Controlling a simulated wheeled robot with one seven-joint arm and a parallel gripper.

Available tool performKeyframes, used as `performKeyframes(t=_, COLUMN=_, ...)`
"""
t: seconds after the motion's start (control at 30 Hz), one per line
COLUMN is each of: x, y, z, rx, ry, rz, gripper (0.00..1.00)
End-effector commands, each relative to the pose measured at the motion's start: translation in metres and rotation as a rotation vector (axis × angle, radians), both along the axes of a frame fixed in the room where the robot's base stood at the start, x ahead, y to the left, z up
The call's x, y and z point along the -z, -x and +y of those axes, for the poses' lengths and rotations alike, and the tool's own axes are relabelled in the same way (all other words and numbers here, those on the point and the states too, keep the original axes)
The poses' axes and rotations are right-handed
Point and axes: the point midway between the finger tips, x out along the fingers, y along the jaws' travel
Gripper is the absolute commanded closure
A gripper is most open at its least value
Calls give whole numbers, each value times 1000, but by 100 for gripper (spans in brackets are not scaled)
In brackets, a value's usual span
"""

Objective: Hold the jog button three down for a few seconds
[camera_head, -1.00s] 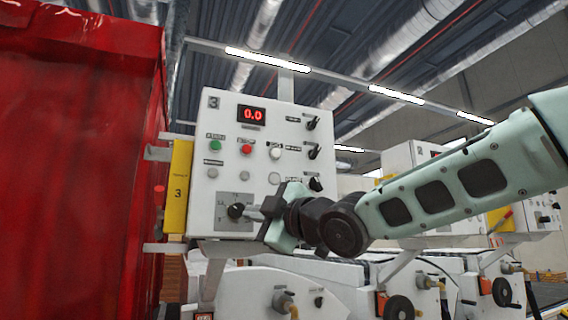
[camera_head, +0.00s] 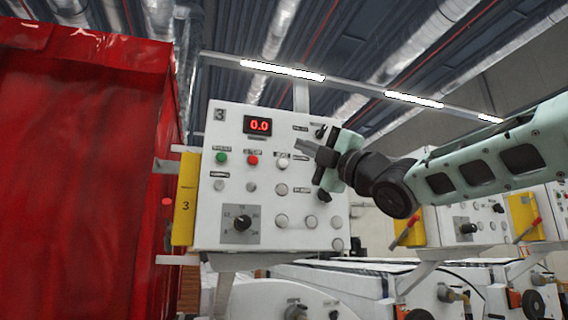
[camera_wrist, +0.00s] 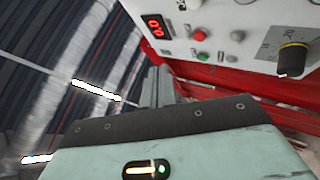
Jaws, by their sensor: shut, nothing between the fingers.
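The white control panel (camera_head: 275,120) marked 3 shows a red 0.0 display (camera_head: 258,125). Below it a green button (camera_head: 222,158), a red button (camera_head: 253,160) and a white button (camera_head: 283,163) stand in a row. The labels are too small to read, so I cannot tell which one is the jog button. My gripper (camera_head: 303,146) is shut and empty in front of the panel, its tips up and to the right of the white button. Contact is not visible. In the wrist view the closed fingers (camera_wrist: 157,88) point toward the panel (camera_wrist: 255,15), apart from the buttons.
A black dial (camera_head: 242,223) and several pale buttons sit lower on the panel. Black switches line its right side, partly hidden by my gripper. A large red cabinet (camera_head: 85,170) and a yellow plate (camera_head: 186,200) are at the left. Similar panels (camera_head: 468,215) stand at the right.

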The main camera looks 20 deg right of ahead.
Motion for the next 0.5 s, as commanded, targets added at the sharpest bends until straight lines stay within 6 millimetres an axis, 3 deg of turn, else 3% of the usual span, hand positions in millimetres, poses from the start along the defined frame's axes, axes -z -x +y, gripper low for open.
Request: performKeyframes(t=0.5, x=-3, y=-61, z=1, rx=1, ry=1, rz=4, gripper=100)
